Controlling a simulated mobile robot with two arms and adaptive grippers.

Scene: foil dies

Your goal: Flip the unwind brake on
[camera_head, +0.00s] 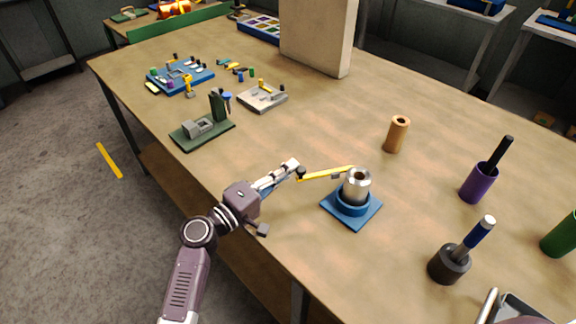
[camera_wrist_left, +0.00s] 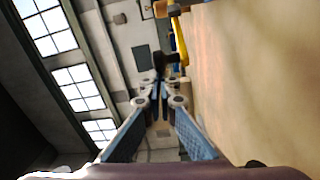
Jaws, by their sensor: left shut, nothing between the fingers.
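A blue square base (camera_head: 340,213) with a blue ring and a silver metal cylinder (camera_head: 357,184) stands on the table. A yellow lever (camera_head: 325,175) extends left from the cylinder and ends in a black knob (camera_head: 301,173); I take this lever to be the unwind brake. My left gripper (camera_head: 294,166) is shut and empty, with its fingertips right at the knob. In the left wrist view the closed fingertips (camera_wrist_left: 161,98) point at the black knob (camera_wrist_left: 160,62), with the yellow lever (camera_wrist_left: 180,42) beyond. I cannot tell whether they touch.
A copper-coloured roll (camera_head: 397,134) stands behind the base. A purple holder (camera_head: 477,184) and a dark holder (camera_head: 449,264) with handled tools stand to the right. A green fixture (camera_head: 202,133) and blue tray (camera_head: 180,78) lie at the left. A beige block (camera_head: 317,36) stands behind.

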